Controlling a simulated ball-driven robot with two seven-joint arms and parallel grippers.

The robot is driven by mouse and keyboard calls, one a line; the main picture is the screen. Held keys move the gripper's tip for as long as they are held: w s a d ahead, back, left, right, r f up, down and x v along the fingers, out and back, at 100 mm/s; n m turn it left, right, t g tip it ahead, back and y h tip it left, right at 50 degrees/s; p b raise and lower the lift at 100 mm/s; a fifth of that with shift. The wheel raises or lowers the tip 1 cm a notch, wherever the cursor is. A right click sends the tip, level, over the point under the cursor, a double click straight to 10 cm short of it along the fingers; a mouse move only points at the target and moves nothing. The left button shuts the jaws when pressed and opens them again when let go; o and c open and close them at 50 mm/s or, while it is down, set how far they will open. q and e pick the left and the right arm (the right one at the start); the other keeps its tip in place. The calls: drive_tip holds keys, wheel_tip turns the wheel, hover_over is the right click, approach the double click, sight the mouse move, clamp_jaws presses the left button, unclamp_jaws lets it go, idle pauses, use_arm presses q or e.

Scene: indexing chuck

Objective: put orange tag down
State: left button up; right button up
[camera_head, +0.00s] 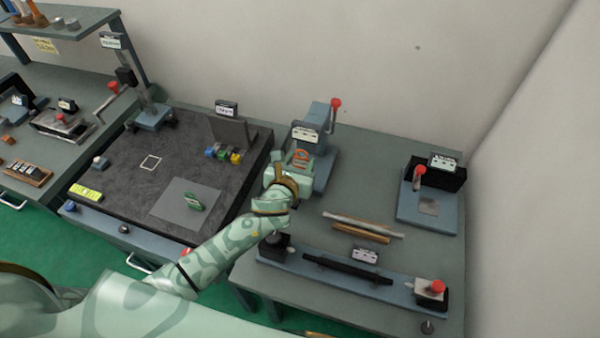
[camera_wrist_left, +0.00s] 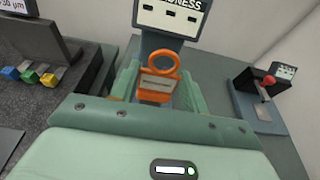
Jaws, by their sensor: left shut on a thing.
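The orange tag (camera_wrist_left: 157,85) has a ring at its top and a grey plate-like face. It sits between the two green fingers of my left gripper (camera_wrist_left: 156,92), which is shut on it. In the head view the orange tag (camera_head: 300,157) shows small between the fingers of my left gripper (camera_head: 298,163), in front of a blue-grey hardness tester (camera_head: 322,150) with a red-knobbed lever. The tester's sign (camera_wrist_left: 172,16) stands just beyond the tag in the wrist view. Whether the tag touches the tester cannot be told. My right gripper is out of view.
A dark granite plate (camera_head: 125,155) lies to the left, with small coloured blocks (camera_head: 223,154) and a green tag (camera_head: 194,201). Rods (camera_head: 362,228) lie on the right bench. A long blue-grey fixture (camera_head: 345,277) is in front; a red-knobbed station (camera_head: 428,205) stands right.

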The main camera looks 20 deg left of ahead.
use_arm(q)
drive_tip(key=shift+w+f+b, duration=0.1)
drive_tip(key=shift+f+b, duration=0.55)
drive_tip(key=shift+f, duration=1)
drive_tip(key=shift+f, duration=0.2)
drive_tip(key=o, duration=1)
drive_tip(key=shift+o, duration=0.2)
drive_tip(key=shift+r, duration=0.15)
drive_tip(key=shift+s+r, duration=0.15)
drive_tip(key=shift+s, duration=0.1)
drive_tip(key=p, duration=0.2)
approach(301, 167)
drive_tip(key=v, duration=0.3)
drive_tip(key=shift+s+d, duration=0.1)
drive_tip(key=shift+s, duration=0.05)
